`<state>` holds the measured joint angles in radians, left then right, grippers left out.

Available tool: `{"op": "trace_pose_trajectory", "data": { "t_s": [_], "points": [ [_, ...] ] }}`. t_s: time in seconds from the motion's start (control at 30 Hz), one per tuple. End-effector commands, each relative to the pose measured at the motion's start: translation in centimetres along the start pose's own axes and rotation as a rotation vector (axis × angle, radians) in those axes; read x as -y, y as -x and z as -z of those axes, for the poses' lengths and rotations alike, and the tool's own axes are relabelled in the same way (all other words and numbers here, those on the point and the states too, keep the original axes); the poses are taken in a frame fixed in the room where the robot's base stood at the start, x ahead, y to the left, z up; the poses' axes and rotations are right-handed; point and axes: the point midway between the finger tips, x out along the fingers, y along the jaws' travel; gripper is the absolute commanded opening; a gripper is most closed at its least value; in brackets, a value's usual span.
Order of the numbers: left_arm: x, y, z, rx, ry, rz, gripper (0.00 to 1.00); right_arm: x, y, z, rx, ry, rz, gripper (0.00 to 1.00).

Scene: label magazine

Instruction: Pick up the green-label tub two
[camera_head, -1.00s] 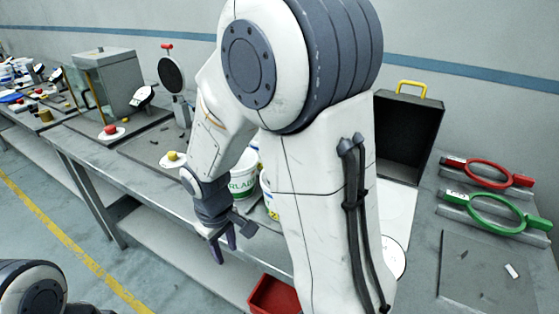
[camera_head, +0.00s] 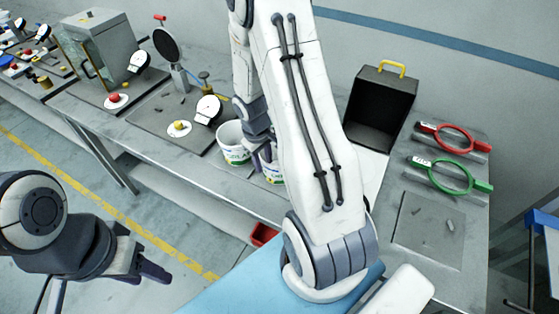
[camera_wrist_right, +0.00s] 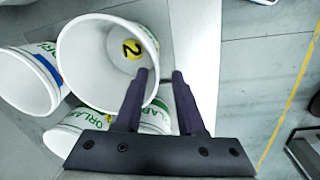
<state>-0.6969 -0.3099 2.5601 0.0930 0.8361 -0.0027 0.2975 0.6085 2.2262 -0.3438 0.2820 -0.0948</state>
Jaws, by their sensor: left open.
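White tubs with printed labels stand at the table's front edge. In the head view, one tub (camera_head: 233,145) is left of my right gripper (camera_head: 264,158) and another (camera_head: 275,174) is partly hidden behind it. In the right wrist view, a tub with a yellow "2" sticker inside (camera_wrist_right: 90,50) shows its open mouth and a strip of green label. My right gripper (camera_wrist_right: 160,85) has its fingers apart. Its left finger overlaps the tub's mouth and the right finger is outside the rim; contact is unclear. My left gripper (camera_head: 150,272) is open and empty, over the floor.
Other tubs (camera_wrist_right: 25,80) crowd beside the numbered one, one with a blue stripe. An open black case (camera_head: 380,105), red (camera_head: 452,137) and green (camera_head: 450,176) ring tools are at right. A red bin (camera_head: 262,235) sits below the table edge. A yellow-topped button (camera_head: 179,128) stands left.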

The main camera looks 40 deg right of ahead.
Motion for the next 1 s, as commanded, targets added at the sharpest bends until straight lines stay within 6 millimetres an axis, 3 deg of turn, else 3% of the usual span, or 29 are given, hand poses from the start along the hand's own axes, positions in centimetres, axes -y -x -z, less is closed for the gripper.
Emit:
{"op": "trace_pose_trajectory", "data": {
  "t_s": [0.27, 0.5, 0.8, 0.83, 0.9, 0.93, 1.0],
  "points": [
    [0.0, 0.1, 0.0, 0.0, 0.0, 0.0, 0.5, -0.1, -2.4, 0.0, 0.002, 0.0, 0.002, 0.39],
    [0.1, -0.6, 0.0, 0.0, 0.001, 0.0, 0.5, -0.3, -6.1, 0.1, 0.0, -0.001, 0.001, 0.39],
    [0.1, -0.7, 0.0, 0.0, 0.001, 0.0, 0.5, -0.3, -6.5, 0.2, -0.003, -0.001, 0.0, 0.39],
    [0.1, -0.7, 0.0, 0.0, 0.001, 0.0, 0.5, -0.3, -6.5, 0.2, -0.002, -0.001, 0.0, 0.35],
    [0.1, -0.7, 0.0, 0.0, 0.001, 0.0, 0.5, -0.3, -6.5, 0.2, -0.002, -0.001, 0.0, 0.08],
    [0.1, -0.7, 0.0, 0.0, 0.001, 0.0, 0.5, -0.3, -6.5, 0.2, -0.002, -0.001, 0.0, 0.0],
    [0.1, -0.7, 0.0, 0.0, 0.001, 0.0, 0.5, -0.3, -6.5, 0.2, -0.002, -0.001, 0.0, 0.0]
  ]
}}
